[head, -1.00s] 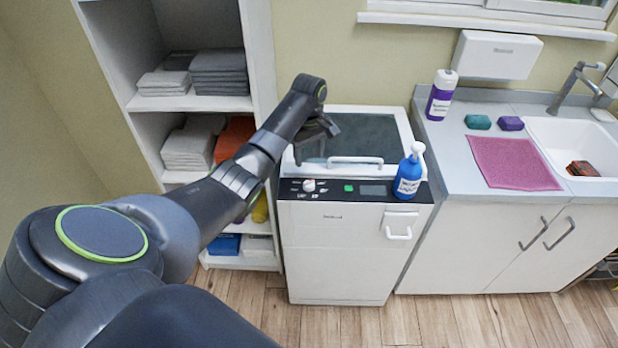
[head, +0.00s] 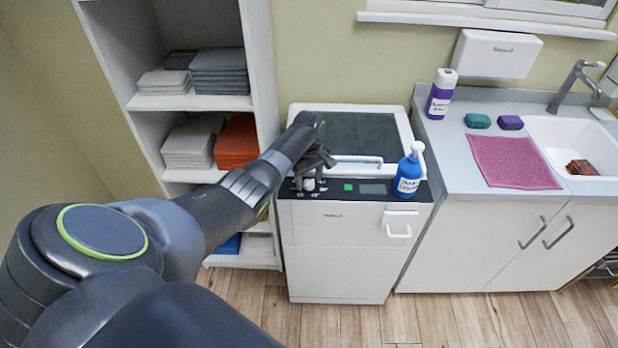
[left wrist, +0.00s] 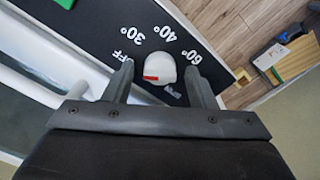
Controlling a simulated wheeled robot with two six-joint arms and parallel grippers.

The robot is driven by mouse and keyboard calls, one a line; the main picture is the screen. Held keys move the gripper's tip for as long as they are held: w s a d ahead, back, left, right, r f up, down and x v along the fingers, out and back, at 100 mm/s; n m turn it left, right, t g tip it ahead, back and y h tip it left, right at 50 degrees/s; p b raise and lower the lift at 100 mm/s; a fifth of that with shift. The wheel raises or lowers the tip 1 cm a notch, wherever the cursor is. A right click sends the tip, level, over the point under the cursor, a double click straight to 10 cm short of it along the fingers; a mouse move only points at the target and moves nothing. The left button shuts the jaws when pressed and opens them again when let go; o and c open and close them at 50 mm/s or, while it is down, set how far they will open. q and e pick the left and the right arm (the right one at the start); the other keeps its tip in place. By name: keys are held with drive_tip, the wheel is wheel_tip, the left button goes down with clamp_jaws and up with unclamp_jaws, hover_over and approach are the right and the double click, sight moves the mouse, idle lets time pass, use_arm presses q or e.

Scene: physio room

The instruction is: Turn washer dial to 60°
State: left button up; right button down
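The white washer dial (head: 308,184) sits at the left of the black control panel. In the left wrist view the dial (left wrist: 160,67) has a red mark on its lower-left side. The printed labels OFF, 30°, 40° and 60° curve around it; I cannot tell which one the mark lines up with. My left gripper (head: 311,174) is low over the panel at the dial. In the left wrist view the left gripper (left wrist: 160,72) is open, one finger on each side of the dial, with gaps visible. My right gripper is not in view.
The washer (head: 335,255) has a lid handle (head: 355,159) just behind the panel. A blue bottle (head: 408,178) stands at the panel's right end, past a green button (head: 348,187). A towel shelf (head: 190,103) is on the left and a sink counter (head: 450,150) on the right.

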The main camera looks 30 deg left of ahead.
use_arm(q)
drive_tip(key=c, duration=0.9)
drive_tip(key=shift+o, duration=0.2)
